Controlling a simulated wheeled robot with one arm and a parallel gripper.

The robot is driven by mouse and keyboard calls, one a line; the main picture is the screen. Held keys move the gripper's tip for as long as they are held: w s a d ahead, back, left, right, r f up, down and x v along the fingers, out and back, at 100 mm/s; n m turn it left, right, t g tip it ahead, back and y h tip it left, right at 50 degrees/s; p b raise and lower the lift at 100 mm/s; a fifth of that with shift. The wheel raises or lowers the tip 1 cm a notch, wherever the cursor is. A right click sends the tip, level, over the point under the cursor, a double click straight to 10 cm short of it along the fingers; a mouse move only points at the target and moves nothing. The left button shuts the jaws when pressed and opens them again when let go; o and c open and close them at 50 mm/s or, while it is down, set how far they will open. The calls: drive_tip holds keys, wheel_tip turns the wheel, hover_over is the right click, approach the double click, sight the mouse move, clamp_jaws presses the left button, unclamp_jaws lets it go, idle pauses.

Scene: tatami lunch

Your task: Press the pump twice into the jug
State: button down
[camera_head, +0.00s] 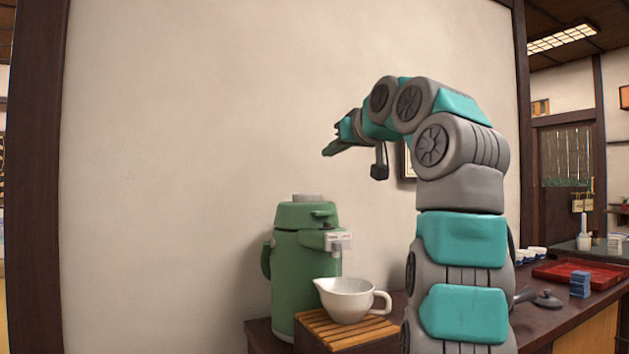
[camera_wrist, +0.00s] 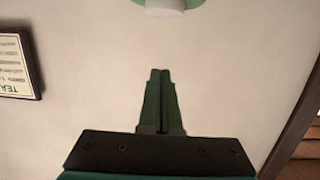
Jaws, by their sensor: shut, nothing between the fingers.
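A green pump pot (camera_head: 305,265) stands upright at the left end of the counter, with a pale round pump button (camera_head: 308,197) on its lid and a spout facing right. A white jug (camera_head: 348,298) with a handle stands on a slatted wooden stand (camera_head: 345,330), just below and right of the spout. My gripper (camera_head: 328,151) is above and a little right of the pump pot, apart from it. In the wrist view its two green fingers (camera_wrist: 160,72) are together and empty.
The plain wall (camera_head: 180,180) stands close behind the pump pot. On the counter to the right are a red tray (camera_head: 580,272), blue stacked blocks (camera_head: 580,285), small cups (camera_head: 535,253) and a dark-lidded item (camera_head: 547,299). A framed sign (camera_wrist: 18,65) hangs on the wall.

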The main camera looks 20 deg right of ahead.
drive_tip(key=shift+f+p, duration=0.3)
drive_tip(key=shift+p, duration=0.35)
idle(0.4)
drive_tip(key=shift+w, duration=0.15)
drive_tip(key=p, duration=0.2)
hover_over(307, 200)
drive_tip(key=d, duration=0.2)
drive_tip(key=shift+a+f, duration=0.25)
drive_tip(key=shift+f, duration=0.85)
drive_tip(key=shift+w+f, duration=0.2)
drive_tip(key=shift+w, duration=0.15)
drive_tip(key=shift+s+f+b, duration=0.15)
drive_tip(key=shift+f+b, duration=0.9)
drive_tip(key=shift+f, duration=0.85)
